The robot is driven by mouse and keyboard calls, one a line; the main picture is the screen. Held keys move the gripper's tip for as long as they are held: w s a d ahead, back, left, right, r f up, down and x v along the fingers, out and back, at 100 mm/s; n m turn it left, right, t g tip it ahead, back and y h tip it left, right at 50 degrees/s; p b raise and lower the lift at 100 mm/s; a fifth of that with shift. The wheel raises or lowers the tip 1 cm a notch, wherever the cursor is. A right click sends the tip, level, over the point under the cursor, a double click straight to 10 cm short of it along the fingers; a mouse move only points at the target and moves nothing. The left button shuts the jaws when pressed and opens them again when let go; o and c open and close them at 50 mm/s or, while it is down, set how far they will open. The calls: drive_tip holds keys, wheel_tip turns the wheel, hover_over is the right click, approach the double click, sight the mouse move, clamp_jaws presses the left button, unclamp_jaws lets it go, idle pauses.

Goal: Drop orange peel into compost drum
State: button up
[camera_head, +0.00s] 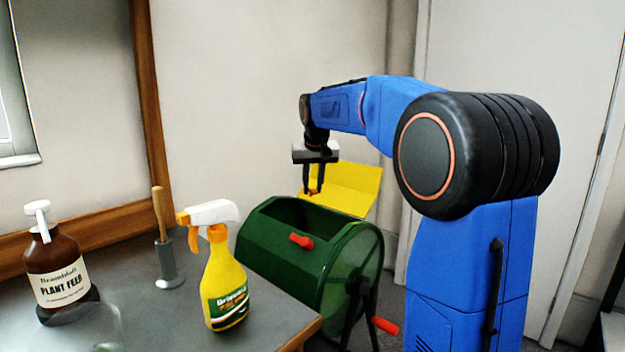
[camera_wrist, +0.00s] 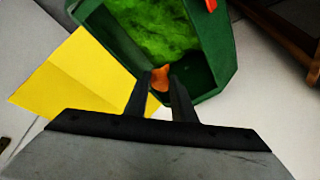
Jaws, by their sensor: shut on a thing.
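The orange peel (camera_wrist: 160,78) is a small orange piece between the fingertips of my gripper (camera_wrist: 161,82) in the wrist view. In the head view my gripper (camera_head: 313,191) is shut on it and points down above the drum. The compost drum (camera_head: 283,258) is dark green with its top opening uncovered. In the wrist view the drum (camera_wrist: 222,55) has bright green matter (camera_wrist: 155,30) inside. The peel appears over the near edge of the opening there; its height above it is hard to tell.
A yellow panel (camera_head: 350,190) stands behind the drum. The grey table (camera_head: 150,310) at left holds a yellow spray bottle (camera_head: 226,285), a brown plant feed bottle (camera_head: 55,265) and a wooden-handled tool (camera_head: 164,240). A red crank handle (camera_head: 385,326) sticks out at the drum's lower right.

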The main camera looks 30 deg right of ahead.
drive_tip(key=shift+f, duration=0.1)
drive_tip(key=o, duration=1.1)
drive_tip(key=v, duration=1.7)
drive_tip(key=shift+r, duration=0.25)
